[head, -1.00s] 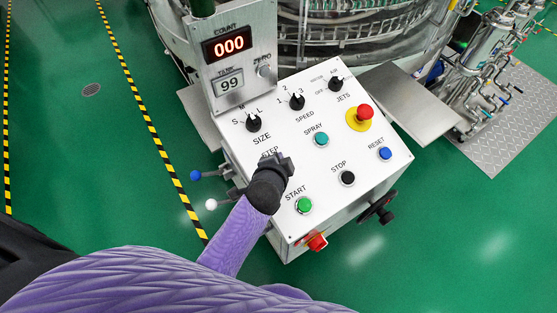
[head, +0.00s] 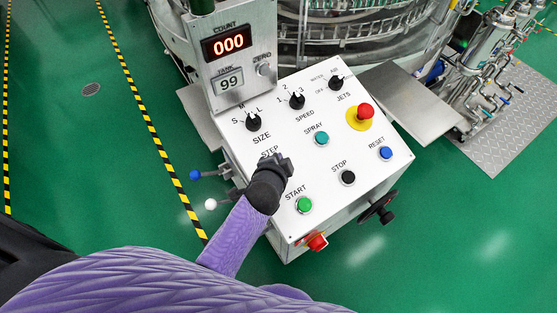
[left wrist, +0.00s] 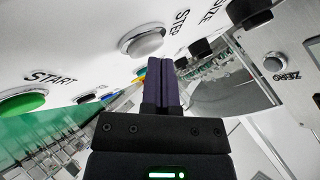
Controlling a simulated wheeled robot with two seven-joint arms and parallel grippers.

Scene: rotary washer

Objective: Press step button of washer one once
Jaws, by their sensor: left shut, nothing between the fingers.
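The washer's white control panel (head: 340,190) fills the middle of the head view. Its STEP label (head: 270,153) shows, but the step button under it is hidden behind my left gripper (head: 277,162). In the left wrist view the step button (left wrist: 142,40) is a pale round cap in a metal ring next to the word STEP. My left gripper (left wrist: 162,75) is shut and empty, its fingertips just beside and below that button in this view. A small gap seems to lie between them; I cannot tell for sure whether they touch. My right gripper is not in view.
Near the gripper are the green START button (head: 304,204), the SIZE knob (head: 253,122), the teal SPRAY button (head: 321,138) and the black STOP button (head: 347,177). A red emergency knob (head: 365,111) sits farther right. The COUNT display (head: 229,43) reads 000.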

